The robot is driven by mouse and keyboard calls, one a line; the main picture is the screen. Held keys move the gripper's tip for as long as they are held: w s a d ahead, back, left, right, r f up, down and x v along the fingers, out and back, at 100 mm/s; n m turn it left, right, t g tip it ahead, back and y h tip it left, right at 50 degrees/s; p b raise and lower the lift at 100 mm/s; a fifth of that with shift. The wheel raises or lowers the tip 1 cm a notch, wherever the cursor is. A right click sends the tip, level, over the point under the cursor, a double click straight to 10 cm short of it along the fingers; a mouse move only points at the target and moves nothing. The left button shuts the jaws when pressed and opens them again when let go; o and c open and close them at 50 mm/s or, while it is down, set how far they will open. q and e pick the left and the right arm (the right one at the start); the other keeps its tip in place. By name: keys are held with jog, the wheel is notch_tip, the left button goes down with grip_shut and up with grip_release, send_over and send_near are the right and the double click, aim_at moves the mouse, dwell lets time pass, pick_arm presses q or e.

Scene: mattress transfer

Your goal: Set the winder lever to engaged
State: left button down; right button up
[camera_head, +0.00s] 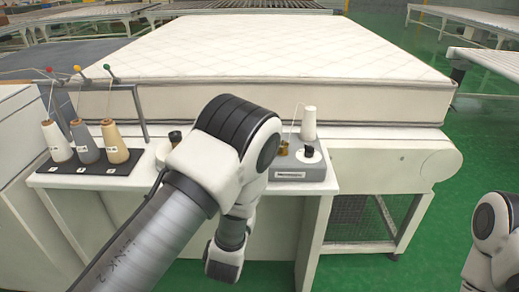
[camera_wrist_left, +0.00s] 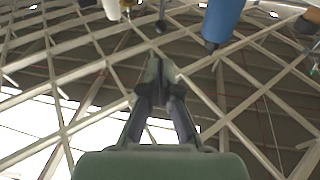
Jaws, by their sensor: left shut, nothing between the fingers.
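The winder appears to be the grey unit (camera_head: 305,172) at the right end of the small white table, with a white cone, a brass part and a black knob (camera_head: 308,151) on top. I cannot tell which part is its lever, or its setting; my left arm covers part of the unit. My left gripper (camera_wrist_left: 160,72) is shut and empty in the left wrist view, pointing up toward the ceiling beams. In the head view its fingers are hidden behind my arm. A dark round-ended piece (camera_wrist_left: 160,26) hangs beyond the fingertips, apart from them. My right gripper is out of view.
The white table (camera_head: 40,181) also carries a black tray (camera_head: 72,168) with three yarn cones, white, grey and tan. A large quilted mattress (camera_head: 270,50) lies behind. A blue object (camera_wrist_left: 221,20) shows above right of the left fingers. Green floor is open at right.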

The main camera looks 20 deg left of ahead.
pick_arm(q)
jog(key=p+x, duration=0.2)
jog(key=x, duration=1)
jog(key=shift+w+a, duration=0.15)
jog(key=shift+w, duration=0.05)
jog(key=shift+p, duration=0.4)
